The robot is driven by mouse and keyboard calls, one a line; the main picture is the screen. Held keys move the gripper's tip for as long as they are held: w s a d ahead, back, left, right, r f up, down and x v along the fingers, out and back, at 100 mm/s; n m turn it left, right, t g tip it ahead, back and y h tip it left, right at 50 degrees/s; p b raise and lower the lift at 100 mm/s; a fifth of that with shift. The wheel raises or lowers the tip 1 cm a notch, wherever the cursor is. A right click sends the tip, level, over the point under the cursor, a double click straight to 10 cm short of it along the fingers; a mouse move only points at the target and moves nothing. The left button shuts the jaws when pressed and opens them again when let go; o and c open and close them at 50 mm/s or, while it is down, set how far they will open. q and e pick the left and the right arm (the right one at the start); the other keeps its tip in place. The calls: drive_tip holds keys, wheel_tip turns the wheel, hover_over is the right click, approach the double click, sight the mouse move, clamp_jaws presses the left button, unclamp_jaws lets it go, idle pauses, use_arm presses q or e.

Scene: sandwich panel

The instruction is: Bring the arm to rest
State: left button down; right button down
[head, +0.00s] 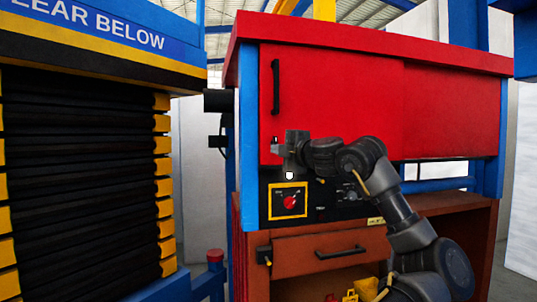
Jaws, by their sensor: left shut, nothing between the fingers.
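My dark grey arm (405,225) rises from the lower right and bends over to the left in front of the cabinet. My left gripper (286,152) is at its end, shut and empty, in front of the lower red door and just above the black control panel (328,207). A red knob (290,202) in a yellow-framed square sits on the panel a little below the gripper. The gripper appears apart from the knob. The arm partly hides the panel's right side and the door's lower edge. My right gripper is not in view.
The red cabinet (450,110) has a black vertical door handle (276,87) above the gripper. A brown drawer (300,257) with a black handle lies below the panel. Black bellows (80,180) with yellow edges stand at the left. Yellow items (366,288) lie low beside the arm.

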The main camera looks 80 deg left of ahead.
use_arm(q)
drive_tip(key=shift+d, duration=0.35)
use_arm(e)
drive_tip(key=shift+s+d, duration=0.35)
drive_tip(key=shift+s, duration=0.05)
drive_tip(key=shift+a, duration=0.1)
use_arm(q)
drive_tip(key=shift+s, duration=0.15)
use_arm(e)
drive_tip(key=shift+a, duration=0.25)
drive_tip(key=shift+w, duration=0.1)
